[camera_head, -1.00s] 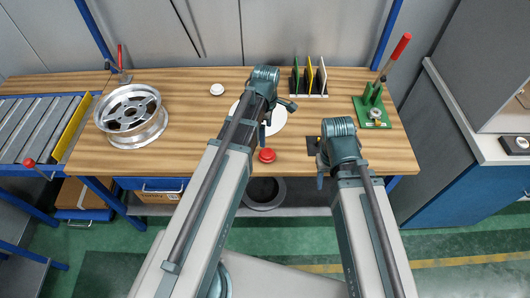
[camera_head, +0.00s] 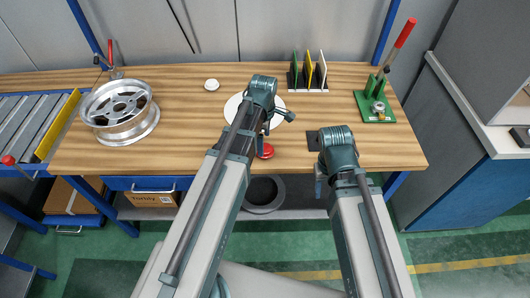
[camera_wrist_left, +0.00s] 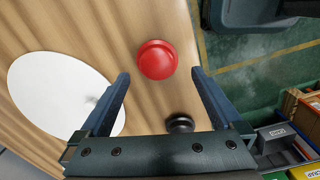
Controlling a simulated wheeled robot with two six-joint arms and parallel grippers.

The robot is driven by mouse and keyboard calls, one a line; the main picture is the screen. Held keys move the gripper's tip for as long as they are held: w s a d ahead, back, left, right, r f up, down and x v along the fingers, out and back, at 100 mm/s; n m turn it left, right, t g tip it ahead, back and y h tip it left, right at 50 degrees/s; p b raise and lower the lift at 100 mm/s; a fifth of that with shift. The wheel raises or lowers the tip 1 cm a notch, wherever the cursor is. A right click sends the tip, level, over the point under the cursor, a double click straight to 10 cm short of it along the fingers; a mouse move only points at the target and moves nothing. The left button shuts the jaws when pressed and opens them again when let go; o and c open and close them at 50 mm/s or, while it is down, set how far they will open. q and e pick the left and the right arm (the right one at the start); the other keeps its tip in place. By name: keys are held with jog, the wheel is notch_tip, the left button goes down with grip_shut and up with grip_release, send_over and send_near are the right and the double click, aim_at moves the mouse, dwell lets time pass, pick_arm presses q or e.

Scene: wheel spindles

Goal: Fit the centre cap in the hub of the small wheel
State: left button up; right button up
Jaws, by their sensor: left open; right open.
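A silver spoked wheel (camera_head: 119,110) lies tilted on the left of the wooden bench. A small round whitish cap (camera_head: 212,84), which looks like the centre cap, lies on the bench right of the wheel. My left gripper (camera_head: 268,128) is above the bench near the white disc and the red button; in the left wrist view its jaws (camera_wrist_left: 160,88) are open and empty. My right gripper (camera_head: 319,180) is open near the bench's front edge, its fingers partly hidden by the wrist. Both grippers are well right of the wheel and apart from the cap.
A white disc (camera_head: 236,106) and a red button (camera_head: 266,151) are near my left gripper; the button also shows in the left wrist view (camera_wrist_left: 157,60). A rack (camera_head: 308,77) of coloured plates stands behind. A green lever fixture (camera_head: 376,105) is right. Bench between wheel and disc is clear.

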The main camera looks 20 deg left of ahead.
aim_at(265, 148)
pick_arm(q)
jog(key=f+b, duration=0.4)
jog(key=f, duration=0.1)
jog(key=shift+w+d+f+b, duration=0.1)
jog(key=shift+w+d+b, duration=0.15)
jog(key=shift+b, duration=0.15)
pick_arm(e)
notch_tip(265, 148, down, 5)
pick_arm(q)
jog(key=c, duration=1.3)
pick_arm(e)
jog(key=shift+r, duration=0.1)
